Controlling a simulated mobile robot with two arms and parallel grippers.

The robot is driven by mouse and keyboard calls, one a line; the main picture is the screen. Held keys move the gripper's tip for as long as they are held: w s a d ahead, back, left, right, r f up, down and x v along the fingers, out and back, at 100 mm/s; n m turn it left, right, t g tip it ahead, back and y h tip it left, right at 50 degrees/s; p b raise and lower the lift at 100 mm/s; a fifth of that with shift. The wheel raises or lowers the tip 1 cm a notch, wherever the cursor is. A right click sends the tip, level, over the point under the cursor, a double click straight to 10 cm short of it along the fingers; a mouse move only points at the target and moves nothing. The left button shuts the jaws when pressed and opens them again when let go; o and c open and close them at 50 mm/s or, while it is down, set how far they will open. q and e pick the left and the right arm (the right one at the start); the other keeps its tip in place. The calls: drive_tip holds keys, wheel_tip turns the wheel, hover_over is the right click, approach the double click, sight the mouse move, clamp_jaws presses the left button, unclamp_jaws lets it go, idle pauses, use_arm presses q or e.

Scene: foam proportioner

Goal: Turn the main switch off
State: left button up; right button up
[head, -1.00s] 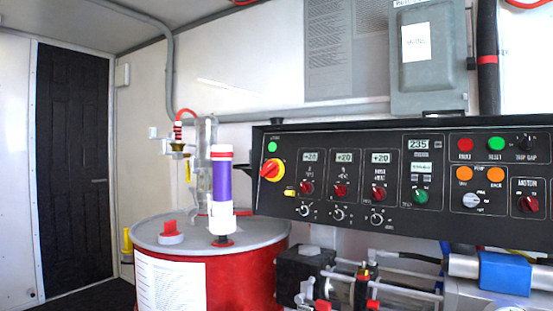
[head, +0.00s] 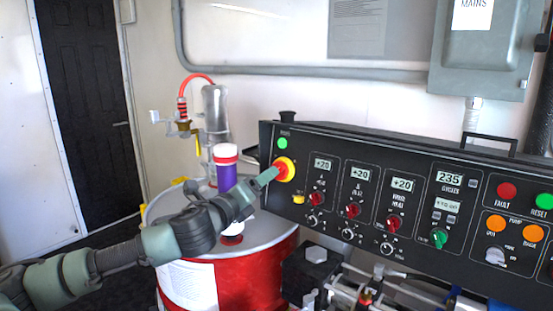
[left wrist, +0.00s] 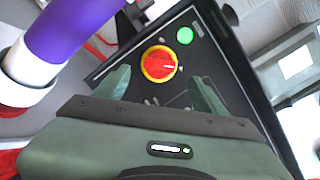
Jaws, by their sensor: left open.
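The main switch (head: 285,169) is a red rotary knob on a yellow disc at the left end of the black control panel (head: 330,225). In the left wrist view the knob (left wrist: 159,64) lies just beyond the fingertips, between them in the picture. My left gripper (head: 270,175) reaches in from the left and its fingers overlap the knob's left side in the head view. In the left wrist view its two green fingers (left wrist: 157,82) are apart with nothing between them. I cannot tell whether they touch the knob. My right gripper is not in view.
A green light (head: 282,143) sits above the switch. A purple and white cylinder (head: 226,173) stands on the red drum (head: 240,275) behind my left arm. A grey box marked MAINS (head: 485,60) hangs on the wall at upper right.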

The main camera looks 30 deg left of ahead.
use_arm(q)
drive_tip(key=w+p, duration=0.2)
drive_tip(key=w, duration=0.5)
drive_tip(key=shift+w+a+p, duration=0.2)
drive_tip(key=shift+a+p, duration=0.1)
drive_tip(key=shift+a, duration=0.05)
drive_tip(key=shift+f, duration=0.1)
drive_tip(key=shift+c, duration=0.3)
